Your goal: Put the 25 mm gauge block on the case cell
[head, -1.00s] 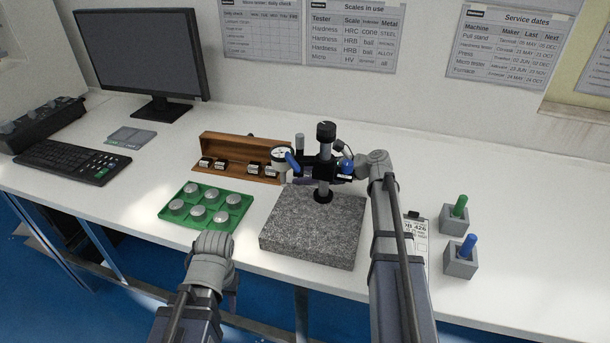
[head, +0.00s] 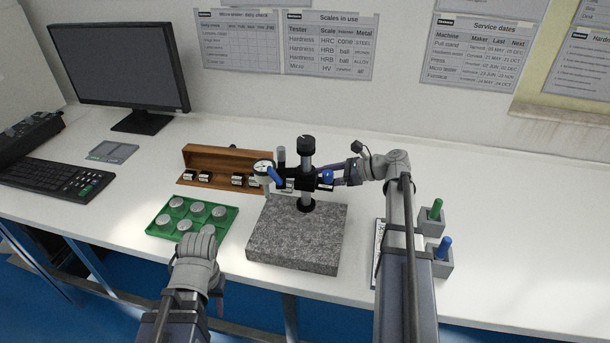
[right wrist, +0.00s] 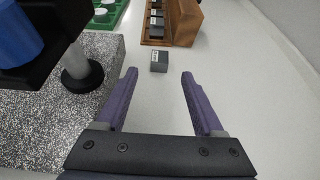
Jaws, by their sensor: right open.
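A small dark block with a pale label (right wrist: 159,61) stands on the white table in the right wrist view, apart from the wooden case; its size mark is too small to read. The wooden case (head: 230,159) holds several dark blocks in its cells and also shows in the right wrist view (right wrist: 183,22). My right gripper (right wrist: 160,73) is open and empty, its fingertips just short of the small block, which lies in line with the gap. My left gripper (head: 218,303) hangs at the table's front edge; its fingers are mostly hidden by its wrist.
A granite plate (head: 297,236) with a dial gauge stand (head: 306,180) is left of my right gripper. A green tray (head: 160,232) of round pieces is near the left wrist. Grey holders (head: 433,226) with green and blue handles stand at right.

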